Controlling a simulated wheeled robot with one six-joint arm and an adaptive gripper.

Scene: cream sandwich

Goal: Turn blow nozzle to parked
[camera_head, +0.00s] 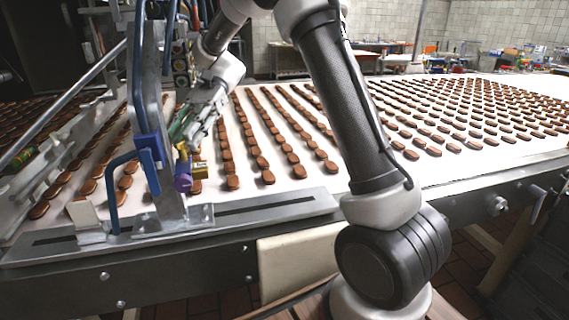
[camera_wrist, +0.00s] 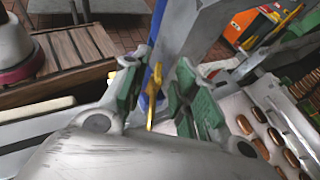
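My gripper (camera_head: 182,132), with green finger pads, is at the near left of the conveyor, beside an upright metal post. In the wrist view its fingers (camera_wrist: 160,85) stand apart. A thin yellow piece (camera_wrist: 153,98) shows in the gap between them, with clear space to the pads; I cannot tell how deep it lies. I cannot tell for sure which part is the blow nozzle. My fingers hide part of this area.
The metal post (camera_head: 165,190) carries a blue clamp (camera_head: 148,149) and a bent blue tube (camera_head: 113,190). Rows of brown biscuits (camera_head: 268,176) lie on the white belt (camera_head: 312,180). A metal rail (camera_head: 265,207) runs along the near edge. A wooden surface (camera_wrist: 75,55) is at left in the wrist view.

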